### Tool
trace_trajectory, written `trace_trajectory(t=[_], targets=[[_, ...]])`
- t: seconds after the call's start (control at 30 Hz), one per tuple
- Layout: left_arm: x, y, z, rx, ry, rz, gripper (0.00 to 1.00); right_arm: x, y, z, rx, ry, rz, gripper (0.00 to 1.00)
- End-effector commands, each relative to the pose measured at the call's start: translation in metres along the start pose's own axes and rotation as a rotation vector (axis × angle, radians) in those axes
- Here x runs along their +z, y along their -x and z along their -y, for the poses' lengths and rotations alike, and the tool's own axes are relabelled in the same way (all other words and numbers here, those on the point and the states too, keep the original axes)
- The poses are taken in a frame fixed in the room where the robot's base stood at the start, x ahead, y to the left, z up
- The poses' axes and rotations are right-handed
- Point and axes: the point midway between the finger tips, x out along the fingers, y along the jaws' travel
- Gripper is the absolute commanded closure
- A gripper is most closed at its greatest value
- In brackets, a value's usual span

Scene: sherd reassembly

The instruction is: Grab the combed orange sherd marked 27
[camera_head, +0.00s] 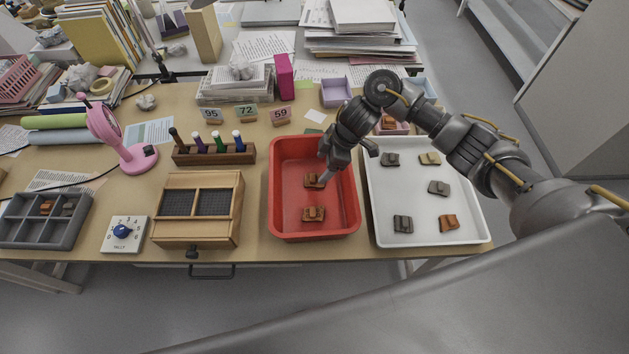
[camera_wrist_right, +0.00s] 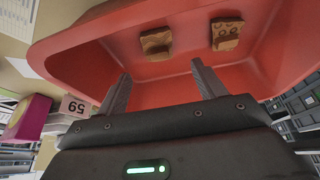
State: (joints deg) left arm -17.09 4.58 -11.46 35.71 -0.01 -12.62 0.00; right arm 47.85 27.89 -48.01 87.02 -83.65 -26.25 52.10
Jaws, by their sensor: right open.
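Two orange-brown sherds lie on the floor of the red tub (camera_head: 274,209), a farther one (camera_head: 314,180) and a nearer one (camera_head: 313,214). In the right wrist view one tub sherd (camera_wrist_right: 156,43) has a ridged look and the other (camera_wrist_right: 227,33) shows round marks. I cannot read the number 27 on any sherd. Another orange sherd (camera_head: 448,222) lies on the white tray (camera_head: 430,236). My right gripper (camera_head: 323,172) reaches into the tub by the farther sherd; its open fingers (camera_wrist_right: 160,78) hold nothing. My left gripper is out of view.
Grey and tan sherds lie on the white tray, right of the tub. A wooden box (camera_head: 197,234) stands left, a pen rack (camera_head: 213,154) behind it. A pink bin (camera_head: 392,129) sits at the back right.

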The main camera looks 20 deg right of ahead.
Motion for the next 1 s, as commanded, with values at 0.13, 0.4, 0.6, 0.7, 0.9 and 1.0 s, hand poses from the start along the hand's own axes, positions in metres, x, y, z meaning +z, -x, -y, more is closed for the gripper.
trace_trajectory(t=[0.13,0.4,0.6,0.7,0.9,1.0], targets=[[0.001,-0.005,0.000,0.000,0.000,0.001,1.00,0.002,-0.015,0.001,-0.001,-0.003,0.000,0.31],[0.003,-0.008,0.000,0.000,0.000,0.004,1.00,0.003,-0.027,0.000,-0.001,-0.006,0.000,0.31],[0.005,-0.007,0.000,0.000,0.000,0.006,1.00,0.003,-0.056,-0.001,-0.001,-0.005,0.001,0.31],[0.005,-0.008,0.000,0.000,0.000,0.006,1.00,0.002,-0.065,-0.002,0.000,-0.004,0.000,0.31],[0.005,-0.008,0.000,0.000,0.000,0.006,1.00,0.003,-0.068,-0.002,0.001,-0.004,0.001,0.31],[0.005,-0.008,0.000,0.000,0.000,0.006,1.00,0.003,-0.068,-0.002,0.001,-0.004,0.001,0.33]])
